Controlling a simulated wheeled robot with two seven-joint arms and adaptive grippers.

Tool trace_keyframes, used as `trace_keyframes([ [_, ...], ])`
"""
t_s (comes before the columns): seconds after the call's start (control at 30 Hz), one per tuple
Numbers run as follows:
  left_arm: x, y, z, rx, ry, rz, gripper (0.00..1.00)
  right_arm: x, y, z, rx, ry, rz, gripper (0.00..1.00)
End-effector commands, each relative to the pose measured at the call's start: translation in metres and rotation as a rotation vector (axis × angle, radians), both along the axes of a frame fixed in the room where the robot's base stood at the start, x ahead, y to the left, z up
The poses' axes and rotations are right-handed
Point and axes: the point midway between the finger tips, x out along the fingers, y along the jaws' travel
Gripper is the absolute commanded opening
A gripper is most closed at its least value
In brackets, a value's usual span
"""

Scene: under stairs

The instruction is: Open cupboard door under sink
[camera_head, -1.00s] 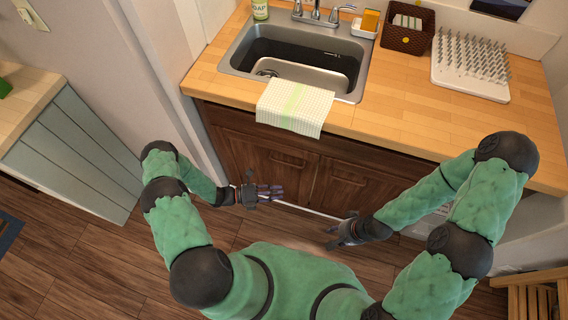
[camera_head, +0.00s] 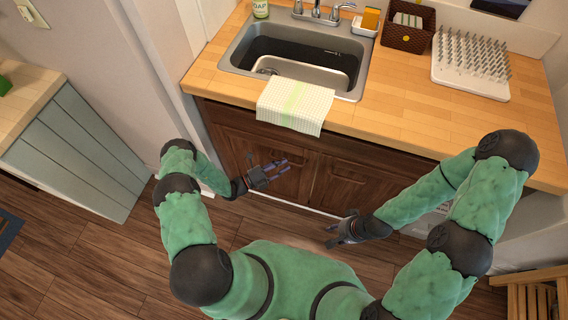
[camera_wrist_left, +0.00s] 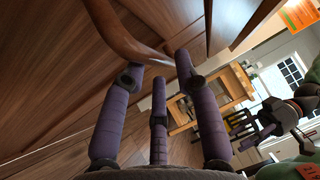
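The sink cupboard has two dark brown wooden doors, both shut: a left door (camera_head: 232,143) and a right door (camera_head: 350,186). My left gripper (camera_head: 284,164) is in front of the left door near its handle. In the left wrist view its purple fingers (camera_wrist_left: 158,75) are spread, and the curved brown handle (camera_wrist_left: 122,40) lies at the fingertips. I cannot tell whether they touch it. My right gripper (camera_head: 330,236) is open and empty, low in front of the right door; it also shows in the left wrist view (camera_wrist_left: 243,128).
A towel (camera_head: 295,106) hangs over the front edge of the wooden counter (camera_head: 400,125), below the sink (camera_head: 240,62). A grey-blue cabinet (camera_head: 75,150) stands at left and a wooden rack (camera_head: 530,295) at lower right. The floor between is clear.

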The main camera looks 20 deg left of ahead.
Motion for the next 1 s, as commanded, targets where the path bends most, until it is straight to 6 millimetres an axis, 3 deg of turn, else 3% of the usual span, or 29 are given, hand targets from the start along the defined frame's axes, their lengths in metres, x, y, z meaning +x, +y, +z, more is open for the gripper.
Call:
trace_keyframes([
  [0.47, 0.008, -0.01, 0.002, 0.001, 0.001, 0.0, 0.31, 0.0, 0.0, -0.001, 0.0, 0.0, 0.0, 0.4],
  [0.57, 0.008, -0.01, 0.002, 0.0, 0.0, 0.0, 0.03, 0.0, 0.0, -0.001, 0.0, 0.0, 0.0, 0.4],
  [0.6, 0.008, -0.01, 0.002, 0.0, 0.0, 0.0, 0.0, 0.0, 0.0, -0.001, 0.0, 0.0, 0.0, 0.4],
  [1.0, -0.002, -0.005, 0.001, 0.0, 0.001, -0.033, 0.0, 0.0, 0.0, -0.006, 0.0, 0.0, 0.0, 0.4],
])
